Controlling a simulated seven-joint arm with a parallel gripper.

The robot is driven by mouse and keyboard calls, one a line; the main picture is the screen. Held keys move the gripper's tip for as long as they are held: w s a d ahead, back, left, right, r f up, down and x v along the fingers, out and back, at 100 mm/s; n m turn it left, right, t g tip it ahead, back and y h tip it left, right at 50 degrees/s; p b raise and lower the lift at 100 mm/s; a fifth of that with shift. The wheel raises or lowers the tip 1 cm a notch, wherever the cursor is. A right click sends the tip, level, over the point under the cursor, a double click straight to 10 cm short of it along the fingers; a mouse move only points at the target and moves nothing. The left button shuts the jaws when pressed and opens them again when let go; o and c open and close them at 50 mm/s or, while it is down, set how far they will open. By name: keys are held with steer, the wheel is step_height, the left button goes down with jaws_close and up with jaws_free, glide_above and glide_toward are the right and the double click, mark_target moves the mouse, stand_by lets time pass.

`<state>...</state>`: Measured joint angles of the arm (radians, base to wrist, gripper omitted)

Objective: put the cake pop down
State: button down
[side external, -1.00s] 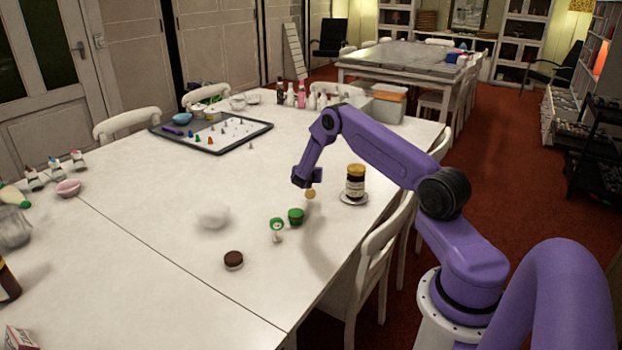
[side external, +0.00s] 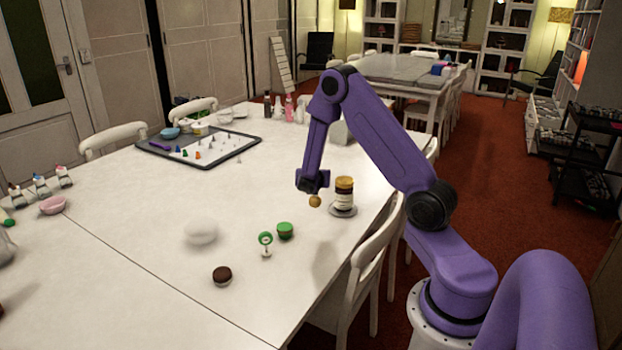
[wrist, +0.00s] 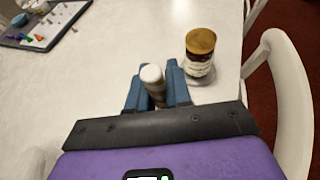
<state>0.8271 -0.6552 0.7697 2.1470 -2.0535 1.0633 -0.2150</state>
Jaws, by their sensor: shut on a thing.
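The cake pop (side external: 315,201) shows as a golden-brown ball just below my gripper (side external: 313,188) in the side view. In the wrist view my gripper (wrist: 158,92) is shut on it, with its pale, rounded end (wrist: 151,74) between the two blue fingers. It hangs left of a dark jar with a golden lid (side external: 344,192). The jar stands on a small round silver turntable (side external: 343,210), and both also show at the upper right of the wrist view. I cannot tell how far the cake pop is above the table.
A green-topped cup (side external: 285,231), a small green-and-white stand (side external: 265,244), a dark-topped round item (side external: 222,276) and a white blob (side external: 201,232) sit nearer on the white table (side external: 130,230). A board with pieces (side external: 200,147) lies farther back. A chair (side external: 365,255) stands at the right edge.

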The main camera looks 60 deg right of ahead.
steer(key=s+a+f+n+t, duration=0.1)
steer(key=s+a, duration=0.2)
steer(key=a, duration=0.4)
steer(key=s+a, duration=0.2)
steer(key=a, duration=0.5)
steer(key=s+a+r+n+t+y, duration=0.1)
steer(key=s+a+r+n+t, duration=0.1)
steer(key=s+a, duration=0.9)
steer(key=w+d+f, duration=0.6)
steer(key=w+f, duration=0.5)
steer(key=f, duration=0.2)
steer(key=shift+w+d+f+y, duration=0.2)
steer(key=shift+f+y, duration=0.05)
steer(key=shift+y, duration=0.05)
steer(key=shift+f, duration=0.15)
steer(key=c, duration=1.1)
jaws_free()
steer(key=shift+o, duration=0.2)
